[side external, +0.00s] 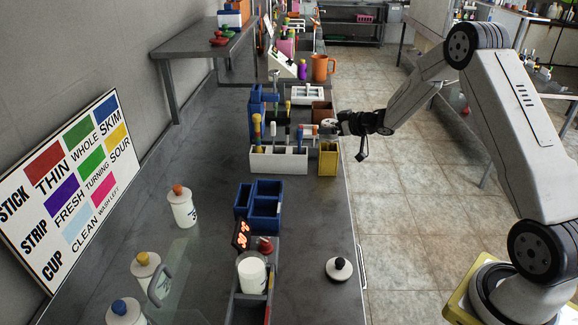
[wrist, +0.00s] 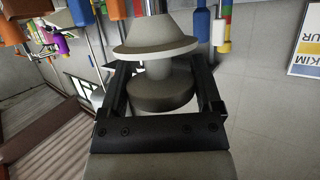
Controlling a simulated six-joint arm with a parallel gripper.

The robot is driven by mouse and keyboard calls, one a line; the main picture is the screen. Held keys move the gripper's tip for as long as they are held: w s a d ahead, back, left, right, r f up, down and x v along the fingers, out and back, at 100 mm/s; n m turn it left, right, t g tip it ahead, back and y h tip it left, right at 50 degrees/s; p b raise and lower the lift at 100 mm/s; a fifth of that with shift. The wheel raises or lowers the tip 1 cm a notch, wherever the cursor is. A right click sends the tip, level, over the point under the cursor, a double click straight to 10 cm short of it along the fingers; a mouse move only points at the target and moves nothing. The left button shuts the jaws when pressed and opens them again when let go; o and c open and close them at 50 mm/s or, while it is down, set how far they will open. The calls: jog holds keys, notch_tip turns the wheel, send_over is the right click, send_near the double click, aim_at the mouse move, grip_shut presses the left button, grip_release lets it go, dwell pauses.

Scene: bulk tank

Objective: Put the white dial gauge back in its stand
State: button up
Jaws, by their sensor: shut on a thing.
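My gripper (side external: 332,124) is at the right edge of the bench, above the yellow bin. In the wrist view my gripper (wrist: 160,75) is shut on the white dial gauge (wrist: 155,48), whose pale flared part sits above a darker round part between the fingers. A thin stem runs up from it out of the frame. The gauge is tiny in the side view, as a pale spot at the fingertips. A white rack (side external: 277,163) with several coloured-handled tools stands just left of the gripper. Which holder is the gauge's stand I cannot tell.
A yellow bin (side external: 328,161) is below the gripper and a brown box (side external: 322,112) beside it. A smaller white rack (side external: 307,95) and an orange mug (side external: 320,68) stand farther back. Blue bins (side external: 265,206) and white bottles (side external: 182,208) are nearer. Bench between racks and bottles is partly clear.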

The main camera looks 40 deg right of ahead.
aim_at(336, 137)
jog(key=shift+f, duration=1.8)
jog(key=shift+f, duration=0.2)
jog(key=o, duration=1.2)
jog(key=shift+c, duration=0.2)
jog(key=shift+r, duration=0.15)
jog(key=shift+s+r, duration=0.1)
jog(key=v, duration=1.1)
jog(key=shift+s+r, duration=0.2)
jog(key=shift+s, duration=0.15)
jog(key=shift+d, duration=0.15)
